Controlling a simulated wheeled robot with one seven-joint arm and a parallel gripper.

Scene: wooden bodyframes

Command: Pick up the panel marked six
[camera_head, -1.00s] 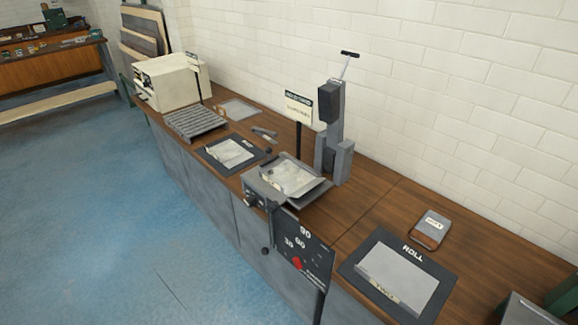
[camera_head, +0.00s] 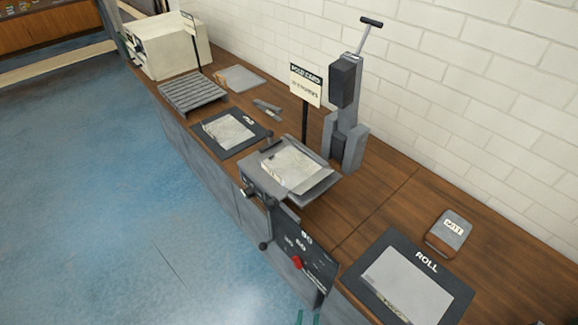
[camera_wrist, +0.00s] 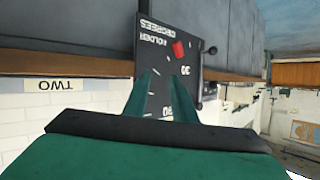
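No panel in view shows a legible six. A pale panel (camera_head: 292,167) lies on the grey tray of the machine in the middle of the bench. Another pale panel (camera_head: 228,132) lies on a dark mat further left. A light grey panel (camera_head: 405,283) lies on the ROLL mat at lower right. The wrist view shows an upside-down TWO label (camera_wrist: 54,85) at left. My gripper (camera_wrist: 163,76) has two green fingers, apart and empty, with the dark dial board behind them. Green tips also show at the bottom edge of the head view (camera_head: 308,318).
The dial board (camera_head: 303,255) with a red pointer stands at the bench front. A grey press column (camera_head: 346,120) and a sign (camera_head: 306,84) stand behind the tray. A grey box (camera_head: 449,232) sits at right. Blue floor (camera_head: 90,220) is clear at left.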

